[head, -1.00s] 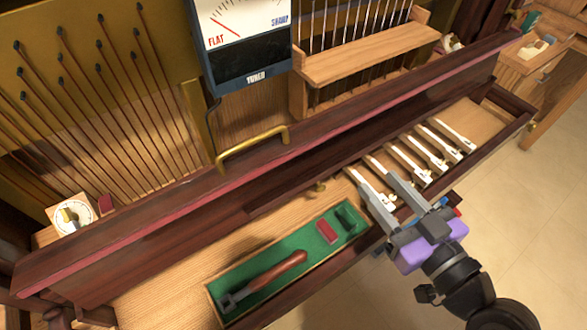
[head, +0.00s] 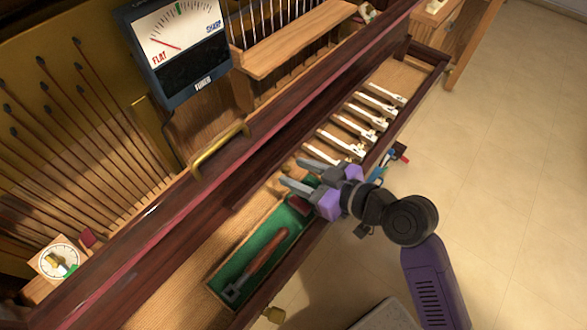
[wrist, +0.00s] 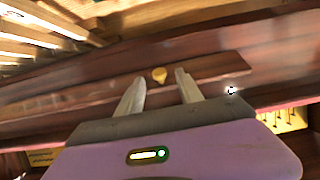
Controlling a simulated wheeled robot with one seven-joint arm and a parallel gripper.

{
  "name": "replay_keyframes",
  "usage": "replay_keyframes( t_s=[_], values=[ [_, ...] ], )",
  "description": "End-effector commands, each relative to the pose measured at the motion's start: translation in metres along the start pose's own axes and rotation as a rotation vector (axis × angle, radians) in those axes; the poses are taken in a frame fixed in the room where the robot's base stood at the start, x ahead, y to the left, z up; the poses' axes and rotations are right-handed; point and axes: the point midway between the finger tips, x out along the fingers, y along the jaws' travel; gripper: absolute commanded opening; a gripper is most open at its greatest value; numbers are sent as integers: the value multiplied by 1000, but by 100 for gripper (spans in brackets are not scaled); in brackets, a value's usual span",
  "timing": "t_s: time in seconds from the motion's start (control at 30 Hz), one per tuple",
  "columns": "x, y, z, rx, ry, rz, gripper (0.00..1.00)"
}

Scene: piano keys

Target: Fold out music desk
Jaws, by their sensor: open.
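The music desk looks like a dark red-brown wooden panel (wrist: 215,70) with a small brass knob (wrist: 159,75), lying against the piano's long dark board. In the wrist view the knob appears between my gripper's two fingertips (wrist: 160,79), ahead of them; I cannot tell the gap. In the head view my gripper (head: 293,173) is open and empty, over the near side of the shelf with its fingers pointing at the dark board.
A green-lined tray (head: 214,284) with a wood-handled tool (head: 268,255) lies below left of my gripper. Several white keys (head: 368,118) lie to its upper right. A brass handle (head: 219,152) tops the long board; a tuner (head: 181,45) stands behind. Floor at right is clear.

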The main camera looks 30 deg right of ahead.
Motion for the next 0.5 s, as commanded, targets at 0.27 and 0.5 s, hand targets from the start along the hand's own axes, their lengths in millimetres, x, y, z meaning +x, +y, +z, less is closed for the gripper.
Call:
replay_keyframes(
  t_s=[0.27,0.5],
  values=[
    [13,0,0,0,0,-1,43],
    [13,0,0,0,0,-1,30]
  ],
)
